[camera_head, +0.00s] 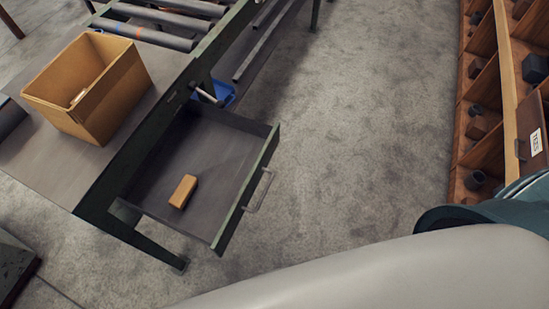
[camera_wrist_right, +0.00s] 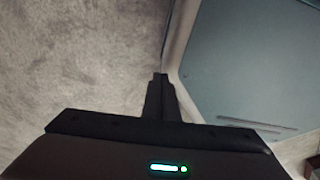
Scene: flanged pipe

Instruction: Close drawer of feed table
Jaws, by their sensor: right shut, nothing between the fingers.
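The feed table (camera_head: 50,165) stands at the left in the head view. Its drawer (camera_head: 219,142) is pulled out to the right, with a dark green front (camera_head: 246,190) and a metal bar handle (camera_head: 262,191). A small tan block (camera_head: 184,191) lies inside the drawer. My right gripper (camera_wrist_right: 160,78) shows in the right wrist view, its fingers shut together with nothing between them, over grey floor and apart from the drawer. It is not visible in the head view. My left gripper is in neither view.
An open cardboard box (camera_head: 100,105) sits on the tabletop near rollers (camera_head: 160,17). A blue bin (camera_head: 222,93) is behind the drawer. A wooden shelf unit (camera_head: 487,75) with compartments stands at the right. The floor (camera_head: 350,130) between drawer and shelf is clear.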

